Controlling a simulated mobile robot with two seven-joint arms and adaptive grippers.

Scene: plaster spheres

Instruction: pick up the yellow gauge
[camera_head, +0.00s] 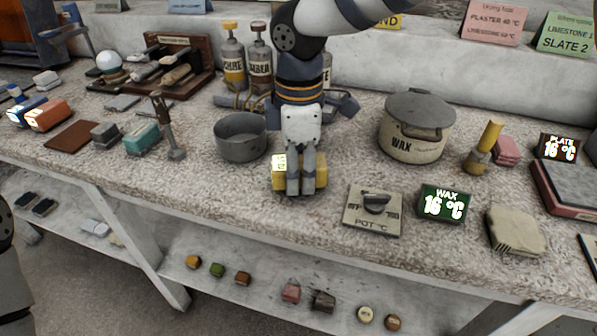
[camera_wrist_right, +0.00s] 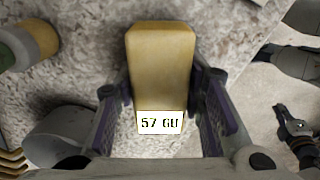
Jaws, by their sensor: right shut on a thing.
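The yellow gauge (camera_head: 320,176) is a small block near the front of the stone worktop, left of the pot dial. My right gripper (camera_head: 301,188) comes down over it from above and is shut on it. In the right wrist view the gauge (camera_wrist_right: 160,70) sits between the two dark finger pads, its white display reading "57 GU" facing the palm. The fingers hide its middle in the head view. I cannot tell whether it touches the worktop. My left gripper is not in view.
A grey bowl (camera_head: 240,150) stands close left, a lidded wax pot (camera_head: 415,148) to the right. The pot dial plate (camera_head: 372,222) and wax display (camera_head: 445,204) lie right of the gauge. Bottles (camera_head: 233,62) stand behind. A lower shelf (camera_head: 240,300) holds several small blocks.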

